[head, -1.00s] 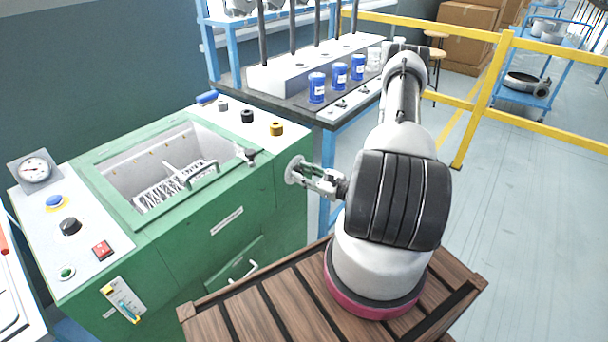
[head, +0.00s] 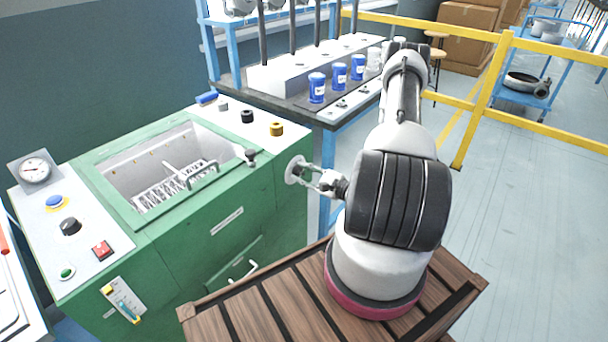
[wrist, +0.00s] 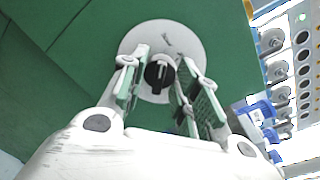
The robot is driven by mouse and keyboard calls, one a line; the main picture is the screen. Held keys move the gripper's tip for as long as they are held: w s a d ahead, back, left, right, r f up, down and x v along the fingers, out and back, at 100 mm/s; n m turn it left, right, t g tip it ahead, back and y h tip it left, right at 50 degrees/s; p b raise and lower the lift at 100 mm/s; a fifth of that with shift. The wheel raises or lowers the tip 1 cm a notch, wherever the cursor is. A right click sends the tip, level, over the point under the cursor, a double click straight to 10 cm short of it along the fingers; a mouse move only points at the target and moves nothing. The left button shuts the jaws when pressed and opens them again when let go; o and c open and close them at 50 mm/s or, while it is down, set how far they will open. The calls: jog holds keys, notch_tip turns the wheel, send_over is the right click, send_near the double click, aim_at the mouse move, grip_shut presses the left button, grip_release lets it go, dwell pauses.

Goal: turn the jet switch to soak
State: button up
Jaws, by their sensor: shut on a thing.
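The jet switch is a black knob (wrist: 157,77) on a round pale plate (wrist: 190,36), fixed to the green side of the machine. The plate also shows edge-on in the head view (head: 291,171). A pale line on the knob points roughly up in the wrist view. A small dark mark sits on the plate, up and right of the knob; I cannot read it as a label. My gripper (head: 307,173) reaches the plate from the right, with a finger on each side of the knob, shut on it. The fingers cover parts of the plate.
The green machine (head: 210,258) has an open basin with a metal basket (head: 175,186). Its top carries a yellow knob (head: 276,129) and a black knob (head: 247,116). A bench with blue jars (head: 317,88) stands behind. A yellow rail (head: 478,105) runs at right.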

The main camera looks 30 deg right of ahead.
jog(key=o, duration=1)
jog(key=shift+s, duration=0.1)
jog(key=v, duration=1.1)
jog(key=shift+s+d, duration=0.15)
jog(key=shift+s, duration=0.25)
jog(key=shift+r, duration=0.1)
